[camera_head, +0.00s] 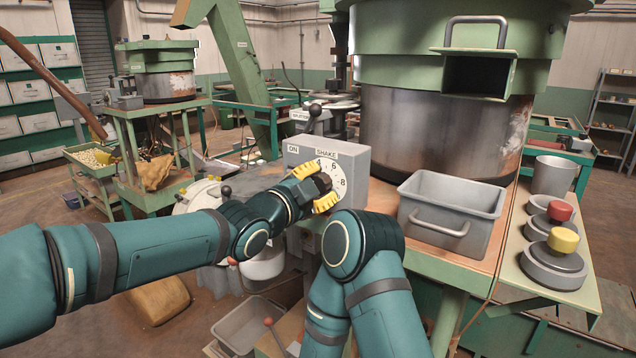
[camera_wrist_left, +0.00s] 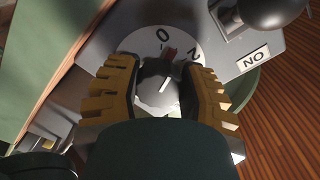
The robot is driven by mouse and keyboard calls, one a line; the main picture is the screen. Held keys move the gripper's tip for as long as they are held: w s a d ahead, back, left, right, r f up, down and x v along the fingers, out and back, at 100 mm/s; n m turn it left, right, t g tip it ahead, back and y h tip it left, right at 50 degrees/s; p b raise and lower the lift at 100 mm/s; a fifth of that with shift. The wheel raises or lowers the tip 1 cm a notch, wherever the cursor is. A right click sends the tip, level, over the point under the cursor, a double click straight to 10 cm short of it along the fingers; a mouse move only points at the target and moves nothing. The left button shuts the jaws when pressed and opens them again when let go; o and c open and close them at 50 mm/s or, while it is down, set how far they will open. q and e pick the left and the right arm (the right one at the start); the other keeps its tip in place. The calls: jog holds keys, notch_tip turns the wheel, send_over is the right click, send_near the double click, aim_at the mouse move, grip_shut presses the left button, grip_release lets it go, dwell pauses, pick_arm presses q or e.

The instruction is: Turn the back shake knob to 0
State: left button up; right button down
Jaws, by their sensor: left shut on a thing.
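A grey control box (camera_head: 355,160) labelled ON and SHAKE carries a white dial (camera_head: 343,178) with numbers such as 4, 6 and 8. My left gripper (camera_head: 322,187) is at the dial, its yellow fingers hiding part of it. In the left wrist view the left gripper (camera_wrist_left: 160,78) is shut on the shake knob (camera_wrist_left: 157,92), one finger on each side. The knob's red mark (camera_wrist_left: 170,54) lies between the 0 and the 2 on the dial (camera_wrist_left: 148,42). My right gripper is out of view.
A lever with a dark ball (camera_wrist_left: 272,12) stands close to the dial by the ON label. A grey bin (camera_head: 455,192) sits right of the box, below the large hopper (camera_head: 435,130). Red (camera_head: 559,211) and yellow (camera_head: 563,240) knobbed weights stand on the right-hand shelf.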

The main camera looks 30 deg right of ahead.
pick_arm(q)
jog(key=shift+r+n, duration=0.15)
jog(key=shift+n, duration=1.95)
jog(key=o, duration=1.2)
jog(key=v, duration=1.2)
